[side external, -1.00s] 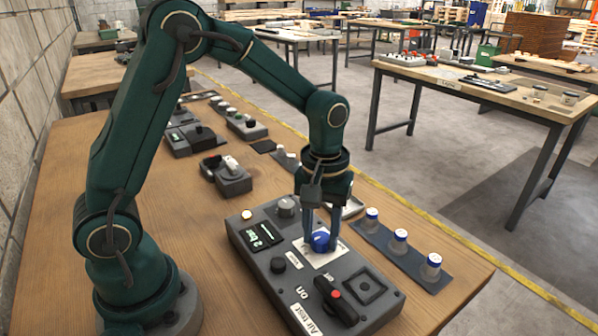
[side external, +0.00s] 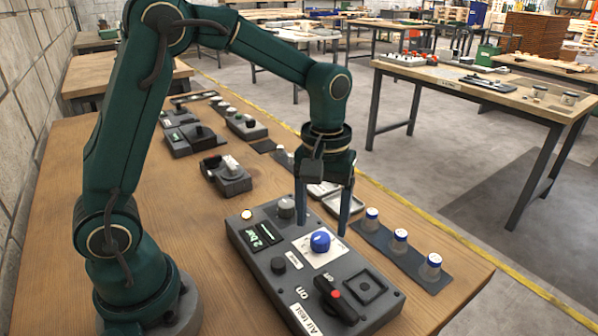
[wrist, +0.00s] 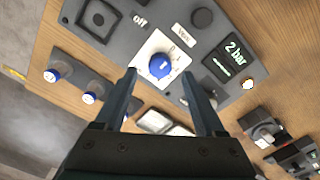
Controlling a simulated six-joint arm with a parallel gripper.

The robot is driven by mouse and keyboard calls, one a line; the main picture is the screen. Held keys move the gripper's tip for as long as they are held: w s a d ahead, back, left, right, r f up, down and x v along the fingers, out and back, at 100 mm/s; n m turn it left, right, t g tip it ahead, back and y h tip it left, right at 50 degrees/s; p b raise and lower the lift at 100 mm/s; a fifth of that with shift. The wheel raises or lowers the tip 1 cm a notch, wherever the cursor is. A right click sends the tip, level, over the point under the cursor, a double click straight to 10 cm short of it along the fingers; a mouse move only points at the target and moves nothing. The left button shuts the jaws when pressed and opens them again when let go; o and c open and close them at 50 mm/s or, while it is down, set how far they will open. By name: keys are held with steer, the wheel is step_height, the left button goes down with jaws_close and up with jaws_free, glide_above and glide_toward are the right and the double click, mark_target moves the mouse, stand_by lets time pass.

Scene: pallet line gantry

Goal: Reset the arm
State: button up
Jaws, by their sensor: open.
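My gripper (side external: 324,227) is open and empty above the grey control panel (side external: 245,232). Its two fingers stand apart on either side of the blue knob (side external: 320,241), seemingly above it and clear of it. The knob sits on a white dial plate. In the wrist view the knob (wrist: 159,65) shows between and beyond the fingertips (wrist: 160,75). The panel's display (wrist: 231,60) reads "2 bar". The panel also carries a black lever with a red spot (side external: 336,296) and a square recess (side external: 366,287).
Several blue-and-white capped jars (side external: 399,240) stand on a dark strip right of the panel. Small trays (side external: 341,204) lie behind the gripper. A grey device (side external: 227,178) and other boxes stand farther back. Bare wooden table (side external: 190,225) lies left of the panel.

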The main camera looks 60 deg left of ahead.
steer(key=shift+r, duration=0.75)
steer(key=shift+r, duration=0.1)
steer(key=s+r+m+t, duration=0.2)
steer(key=s+r+t, duration=0.25)
steer(key=r, duration=0.35)
steer(key=s+f+m+t, duration=0.1)
steer(key=s+f+m, duration=0.1)
steer(key=s+m, duration=0.3)
steer(key=s, duration=0.3)
steer(key=shift+a+f, duration=0.25)
